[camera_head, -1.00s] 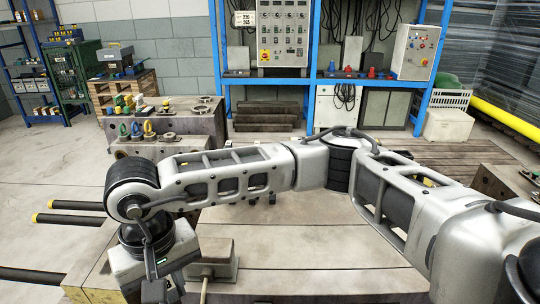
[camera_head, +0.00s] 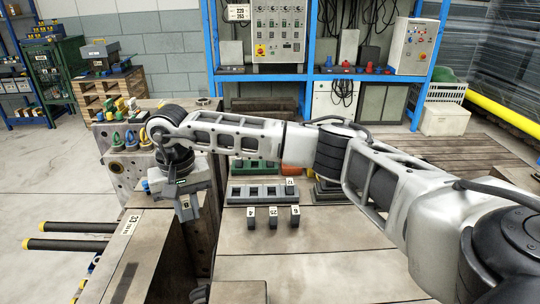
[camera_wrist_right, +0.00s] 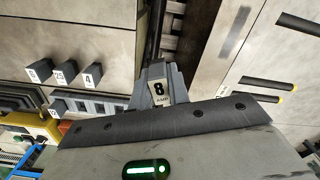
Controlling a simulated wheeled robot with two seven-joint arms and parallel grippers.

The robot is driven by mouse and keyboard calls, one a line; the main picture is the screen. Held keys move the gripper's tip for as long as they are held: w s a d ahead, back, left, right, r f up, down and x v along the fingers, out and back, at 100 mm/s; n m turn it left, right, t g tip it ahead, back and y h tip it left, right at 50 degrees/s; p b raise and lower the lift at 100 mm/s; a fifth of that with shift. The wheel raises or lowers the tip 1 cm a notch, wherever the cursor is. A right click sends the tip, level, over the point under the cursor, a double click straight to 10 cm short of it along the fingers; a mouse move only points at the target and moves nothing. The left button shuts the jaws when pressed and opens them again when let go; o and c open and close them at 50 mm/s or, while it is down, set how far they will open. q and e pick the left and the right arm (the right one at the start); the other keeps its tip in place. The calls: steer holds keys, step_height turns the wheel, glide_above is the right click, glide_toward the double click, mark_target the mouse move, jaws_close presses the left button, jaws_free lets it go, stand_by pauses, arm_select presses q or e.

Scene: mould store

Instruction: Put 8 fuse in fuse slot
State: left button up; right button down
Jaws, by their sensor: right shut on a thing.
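The 8 fuse (camera_head: 184,208), a grey piece with a white 8 label, hangs below my right gripper (camera_head: 181,193). Loose fuses labelled 4 (camera_head: 250,217), 25 (camera_head: 273,217) and apparently 6 (camera_head: 295,215) stand before the block. My left gripper is not in view.
A green block (camera_head: 255,166) sits behind the grey block, partly hidden by my right arm. A steel block (camera_head: 125,185) with coloured eyebolts (camera_head: 131,139) stands at the left. Black bars (camera_head: 70,244) project at lower left. The table's front middle (camera_head: 320,255) is clear.

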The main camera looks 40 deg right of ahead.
steer(key=d+m, duration=0.1)
steer(key=d, duration=0.7)
steer(key=w+d+f+m+p, duration=0.1)
steer(key=d+m, duration=0.1)
steer(key=d, duration=0.6)
steer(key=d+f+m, duration=0.1)
steer(key=d, duration=0.8)
steer(key=shift+w+d+f+p, duration=0.1)
steer(key=shift+w+f+p, duration=0.15)
steer(key=shift+w+p, duration=0.05)
steer(key=shift+f+b, duration=0.45)
steer(key=shift+f, duration=0.3)
steer(key=shift+f+b, duration=0.75)
steer(key=shift+f, duration=0.15)
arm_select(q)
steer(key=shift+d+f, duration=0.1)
arm_select(e)
steer(key=shift+f, duration=0.1)
arm_select(q)
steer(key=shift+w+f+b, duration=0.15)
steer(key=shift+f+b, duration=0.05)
steer(key=shift+b, duration=0.1)
arm_select(e)
steer(key=shift+f, duration=0.25)
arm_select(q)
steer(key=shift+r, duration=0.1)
